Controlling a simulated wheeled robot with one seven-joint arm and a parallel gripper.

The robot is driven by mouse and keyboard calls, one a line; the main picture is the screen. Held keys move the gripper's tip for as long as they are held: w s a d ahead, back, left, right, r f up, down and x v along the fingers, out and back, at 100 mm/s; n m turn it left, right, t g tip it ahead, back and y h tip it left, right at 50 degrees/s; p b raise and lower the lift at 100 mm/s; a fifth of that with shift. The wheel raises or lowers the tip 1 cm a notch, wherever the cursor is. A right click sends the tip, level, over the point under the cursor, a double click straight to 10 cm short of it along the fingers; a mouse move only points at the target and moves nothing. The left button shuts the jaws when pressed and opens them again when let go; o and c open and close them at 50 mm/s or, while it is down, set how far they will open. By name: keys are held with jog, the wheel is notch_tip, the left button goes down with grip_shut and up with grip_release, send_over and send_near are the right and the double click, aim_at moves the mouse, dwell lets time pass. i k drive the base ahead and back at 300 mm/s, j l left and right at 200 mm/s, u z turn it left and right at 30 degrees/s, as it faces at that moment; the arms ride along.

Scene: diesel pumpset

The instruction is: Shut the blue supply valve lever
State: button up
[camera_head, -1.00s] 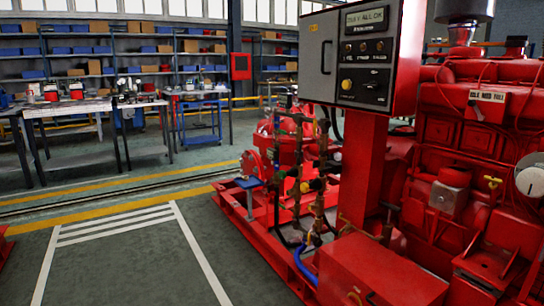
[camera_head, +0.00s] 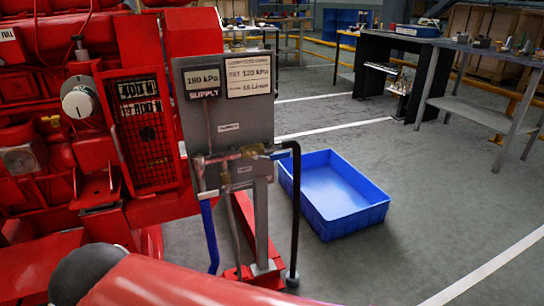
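A grey panel (camera_head: 233,95) stands at the right end of the red pumpset. It carries a supply gauge display (camera_head: 202,82) reading 180 kPa and a label plate (camera_head: 248,75). Below them runs a pipe with a brass valve fitting (camera_head: 252,151). A small blue piece (camera_head: 279,155) at the right end of this pipe may be the supply valve lever; it is too small to tell its position clearly. A blue hose (camera_head: 210,235) hangs from the left end of the pipe, and a black hose (camera_head: 295,210) drops from the right end. My gripper is not in view.
A blue tray (camera_head: 345,216) lies on the floor right of the panel. The red engine (camera_head: 60,160) fills the left. A red rounded body with a dark end crosses the bottom left. Workbenches (camera_head: 490,52) stand behind. The floor at the right front is clear.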

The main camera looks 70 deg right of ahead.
aim_at(277, 156)
jog(key=z, duration=2.1)
